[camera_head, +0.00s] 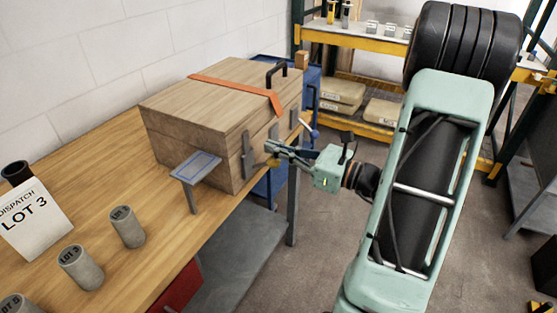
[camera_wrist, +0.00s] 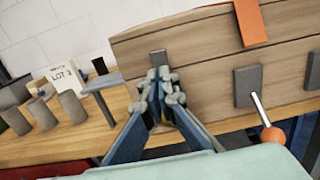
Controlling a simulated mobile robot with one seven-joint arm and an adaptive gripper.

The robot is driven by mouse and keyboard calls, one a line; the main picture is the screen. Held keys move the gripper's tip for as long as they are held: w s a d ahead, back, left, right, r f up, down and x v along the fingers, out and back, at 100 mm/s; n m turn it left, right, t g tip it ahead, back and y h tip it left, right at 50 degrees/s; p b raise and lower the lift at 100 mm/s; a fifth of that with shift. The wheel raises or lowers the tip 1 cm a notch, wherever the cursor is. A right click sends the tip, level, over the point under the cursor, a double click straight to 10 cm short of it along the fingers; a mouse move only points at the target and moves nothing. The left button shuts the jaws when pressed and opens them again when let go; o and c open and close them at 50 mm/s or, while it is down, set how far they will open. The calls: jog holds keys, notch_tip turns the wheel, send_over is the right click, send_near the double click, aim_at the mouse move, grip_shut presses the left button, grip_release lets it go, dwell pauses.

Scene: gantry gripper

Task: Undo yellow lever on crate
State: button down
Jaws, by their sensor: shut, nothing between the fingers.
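The wooden crate (camera_head: 205,118) sits on the bench, its lid down, with grey plates on its front; it also fills the upper right of the wrist view (camera_wrist: 195,52). My gripper (camera_head: 270,152) is at the crate's front, near the left grey plate. Its fingers are shut and empty in the wrist view (camera_wrist: 163,80), just below a small grey plate (camera_wrist: 158,57). A small yellow-orange piece (camera_head: 266,163) shows beside the fingertips, mostly hidden; I cannot tell whether they touch it. Another lever, a metal rod with an orange ball (camera_wrist: 272,135), stands to the right.
A blue-topped stand (camera_head: 196,166) is left of my gripper. Grey cylinders (camera_head: 127,228) and a LOT 3 sign (camera_head: 34,218) stand on the bench (camera_head: 165,262).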

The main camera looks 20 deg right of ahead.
jog(key=shift+a+f+b, duration=0.1)
jog(key=shift+f+b, duration=2.3)
jog(key=shift+f, duration=0.9)
jog(key=shift+s+d+r+p, duration=0.15)
jog(key=shift+d+r+p, duration=0.1)
jog(key=shift+r+p, duration=0.1)
jog(key=p+v, duration=0.1)
jog(key=v, duration=0.7)
jog(key=shift+s+r, duration=0.25)
jog(key=shift+r, duration=0.15)
jog(key=shift+d+f, duration=0.1)
